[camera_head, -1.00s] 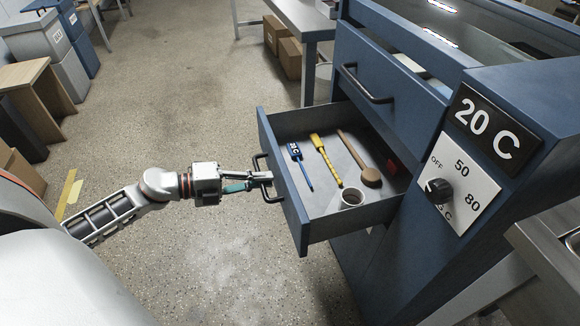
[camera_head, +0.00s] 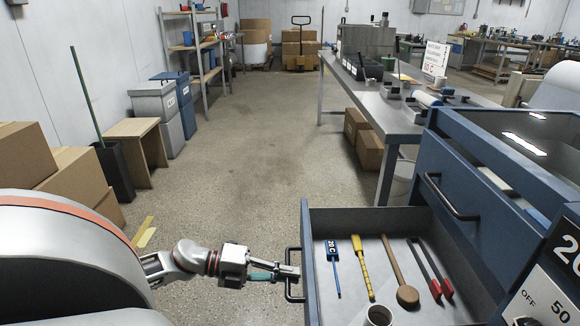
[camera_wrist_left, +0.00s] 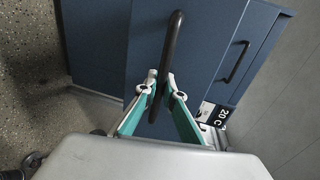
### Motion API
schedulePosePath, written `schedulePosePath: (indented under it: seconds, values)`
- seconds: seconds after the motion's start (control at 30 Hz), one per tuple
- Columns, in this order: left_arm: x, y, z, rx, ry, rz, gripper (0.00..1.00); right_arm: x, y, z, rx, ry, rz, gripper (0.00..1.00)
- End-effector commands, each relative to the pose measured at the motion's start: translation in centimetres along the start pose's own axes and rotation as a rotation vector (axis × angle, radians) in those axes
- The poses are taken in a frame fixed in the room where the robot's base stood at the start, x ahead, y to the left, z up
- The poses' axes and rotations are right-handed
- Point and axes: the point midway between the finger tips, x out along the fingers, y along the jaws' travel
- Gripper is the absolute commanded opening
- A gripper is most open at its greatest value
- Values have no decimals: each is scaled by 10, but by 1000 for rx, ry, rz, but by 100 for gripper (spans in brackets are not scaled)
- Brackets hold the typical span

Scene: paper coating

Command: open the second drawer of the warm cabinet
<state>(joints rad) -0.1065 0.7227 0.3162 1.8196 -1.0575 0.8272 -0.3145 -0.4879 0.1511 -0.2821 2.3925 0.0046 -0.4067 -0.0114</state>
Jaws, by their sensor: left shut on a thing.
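The blue warm cabinet (camera_head: 450,145) stands at the right, with its second drawer (camera_head: 309,262) pulled well out below a closed upper drawer. My left gripper (camera_head: 289,272) is at the open drawer's dark bar handle (camera_head: 290,292). The left wrist view shows the gripper's (camera_wrist_left: 160,90) two fingers on either side of the handle (camera_wrist_left: 173,42), shut on it. Inside the drawer lie a blue-tagged thermometer-like tool (camera_head: 333,262), a yellow tool (camera_head: 363,265), a wooden spoon-like tool (camera_head: 396,265) and red-ended dark tools (camera_head: 434,286). A cup (camera_head: 378,315) is partly cut off. My right gripper is out of view.
A wooden stool (camera_head: 138,130), bins and cardboard boxes (camera_head: 75,170) line the left side.

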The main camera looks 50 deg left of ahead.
Motion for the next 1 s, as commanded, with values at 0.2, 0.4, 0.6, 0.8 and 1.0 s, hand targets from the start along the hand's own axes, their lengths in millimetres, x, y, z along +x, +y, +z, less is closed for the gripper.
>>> schedulePosePath:
  seconds: [0.2,0.4,0.6,0.8,1.0]
  values:
    - [0,0,0,0,0,-1,26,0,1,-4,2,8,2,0]
    - [0,0,0,0,0,0,26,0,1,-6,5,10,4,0]
    - [-11,1,0,-2,-1,2,26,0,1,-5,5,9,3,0]
    - [-48,2,0,-3,-2,4,26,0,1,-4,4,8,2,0]
    - [-88,2,0,-3,-2,3,26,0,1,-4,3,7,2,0]
